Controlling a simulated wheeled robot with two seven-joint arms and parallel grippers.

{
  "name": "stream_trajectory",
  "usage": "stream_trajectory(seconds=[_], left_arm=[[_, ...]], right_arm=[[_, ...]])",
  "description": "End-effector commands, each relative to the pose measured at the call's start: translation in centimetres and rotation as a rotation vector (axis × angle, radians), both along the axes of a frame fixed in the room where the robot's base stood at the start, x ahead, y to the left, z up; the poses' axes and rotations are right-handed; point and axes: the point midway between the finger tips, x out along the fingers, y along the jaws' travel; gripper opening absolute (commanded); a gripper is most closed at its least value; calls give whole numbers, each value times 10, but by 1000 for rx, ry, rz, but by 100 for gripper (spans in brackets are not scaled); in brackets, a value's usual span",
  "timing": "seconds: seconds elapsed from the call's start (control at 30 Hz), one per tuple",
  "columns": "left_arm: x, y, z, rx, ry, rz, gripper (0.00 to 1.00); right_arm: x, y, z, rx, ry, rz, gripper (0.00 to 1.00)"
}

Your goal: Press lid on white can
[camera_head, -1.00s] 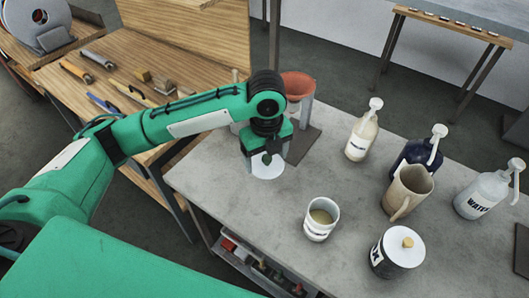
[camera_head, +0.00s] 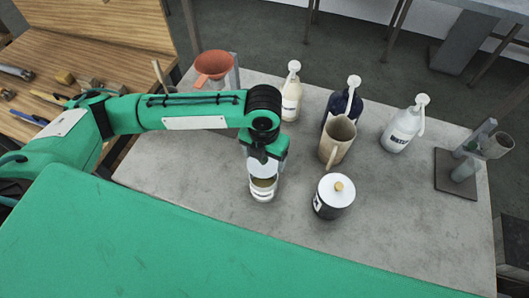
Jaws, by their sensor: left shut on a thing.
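My left gripper (camera_head: 262,160) is shut on a round white lid (camera_head: 256,171), gripping it from above. The white can (camera_head: 262,195) stands upright on the grey table, directly below and slightly nearer than the lid in the picture. Part of its open top with tan contents shows past the lid's near edge, so the lid is not seated on it. The gripper and lid hide the far part of the can's rim. My right gripper is not in view.
A beige pitcher (camera_head: 338,140) and several pump bottles stand behind. An orange funnel (camera_head: 212,66) is at the back left. The table's right front is clear.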

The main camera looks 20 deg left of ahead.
Motion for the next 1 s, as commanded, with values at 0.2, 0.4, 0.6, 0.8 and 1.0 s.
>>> stream_trajectory(seconds=[0.2, 0.4, 0.6, 0.8, 1.0], left_arm=[[0, 0, -22, -1, 0, 1, 56], [0, 0, -40, 0, 0, 1, 56], [0, 0, -53, 0, 1, 2, 56], [0, 0, -57, -1, 0, 2, 56], [0, 0, -56, -1, 0, 2, 56]], right_arm=[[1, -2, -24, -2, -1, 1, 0], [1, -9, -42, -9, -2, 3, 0], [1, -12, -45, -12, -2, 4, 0], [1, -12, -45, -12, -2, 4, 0], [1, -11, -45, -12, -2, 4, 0]])
